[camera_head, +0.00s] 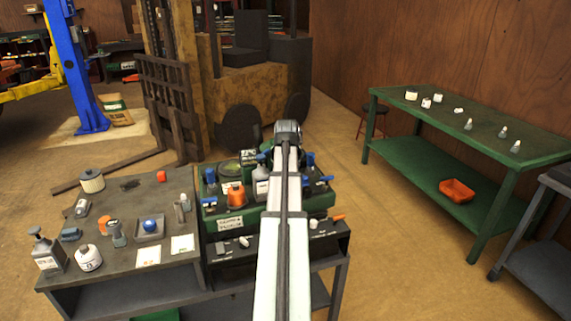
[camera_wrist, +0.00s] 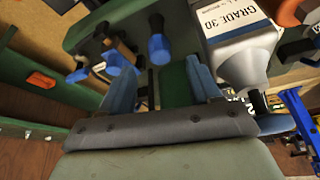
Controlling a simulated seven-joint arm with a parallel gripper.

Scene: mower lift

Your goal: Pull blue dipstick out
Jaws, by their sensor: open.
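In the wrist view, my gripper (camera_wrist: 163,78) is open, with its two blue-grey fingers apart. A blue handle on a dark stem (camera_wrist: 160,48), which looks like the blue dipstick, shows just past the gap between the fingertips. I see no contact with it. Other blue knobs (camera_wrist: 115,60) stand to its left, so I cannot be sure which is the dipstick. In the head view, blue parts (camera_head: 309,160) show on the green mower deck (camera_head: 228,210) beside my arm. My arm hides the deck's middle and the gripper's fingers.
A grey bottle (camera_wrist: 240,50) with a white label stands close right of the fingers. An orange cup (camera_head: 236,195) is on the deck. A cluttered dark table (camera_head: 120,210) adjoins at left. A green bench (camera_head: 470,125) stands right, with open floor between.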

